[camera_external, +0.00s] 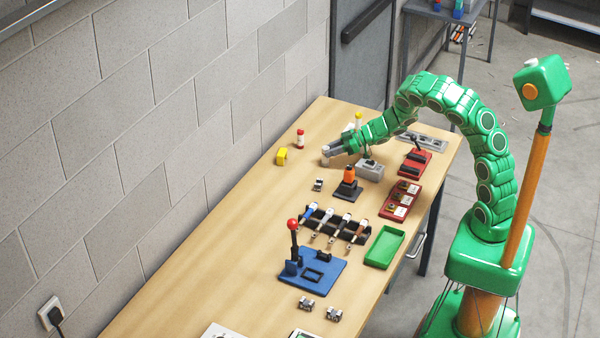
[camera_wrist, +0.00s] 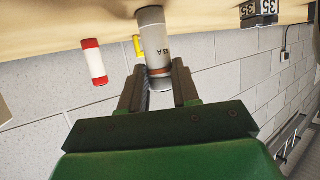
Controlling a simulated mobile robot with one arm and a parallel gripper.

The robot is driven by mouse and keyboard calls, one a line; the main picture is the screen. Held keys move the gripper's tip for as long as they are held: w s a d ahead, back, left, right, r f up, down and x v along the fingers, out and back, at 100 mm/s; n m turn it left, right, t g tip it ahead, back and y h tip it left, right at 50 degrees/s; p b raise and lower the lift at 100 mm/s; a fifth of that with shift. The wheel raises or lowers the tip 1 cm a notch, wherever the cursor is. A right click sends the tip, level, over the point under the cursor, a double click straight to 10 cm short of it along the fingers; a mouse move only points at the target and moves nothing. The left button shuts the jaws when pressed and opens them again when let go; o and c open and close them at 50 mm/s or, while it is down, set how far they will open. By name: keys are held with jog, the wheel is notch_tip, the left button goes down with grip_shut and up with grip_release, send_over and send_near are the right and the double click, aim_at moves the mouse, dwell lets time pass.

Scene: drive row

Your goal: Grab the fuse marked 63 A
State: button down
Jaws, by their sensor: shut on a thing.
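A pale grey cylindrical fuse (camera_wrist: 153,35) with an orange-red band sits between my fingers in the wrist view. In the external view my gripper (camera_external: 333,147) is at the far part of the wooden table, and the fuse shows only as a small pale end (camera_external: 325,160). I cannot tell whether it touches the table. A red and white cylinder (camera_external: 300,139) stands apart, and it also shows in the wrist view (camera_wrist: 95,62).
A yellow block (camera_external: 282,156) lies left of my gripper. A small block marked 35 (camera_wrist: 260,12) is nearby. An orange and black device (camera_external: 348,180) and a grey box (camera_external: 370,170) stand close. The block wall runs along the table's left side.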

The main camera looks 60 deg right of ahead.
jog(key=shift+r, duration=0.6)
jog(key=s+a+r, duration=0.1)
jog(key=s+r, duration=1)
jog(key=s, duration=0.3)
jog(key=shift+a+r, duration=0.35)
jog(key=shift+a, duration=0.05)
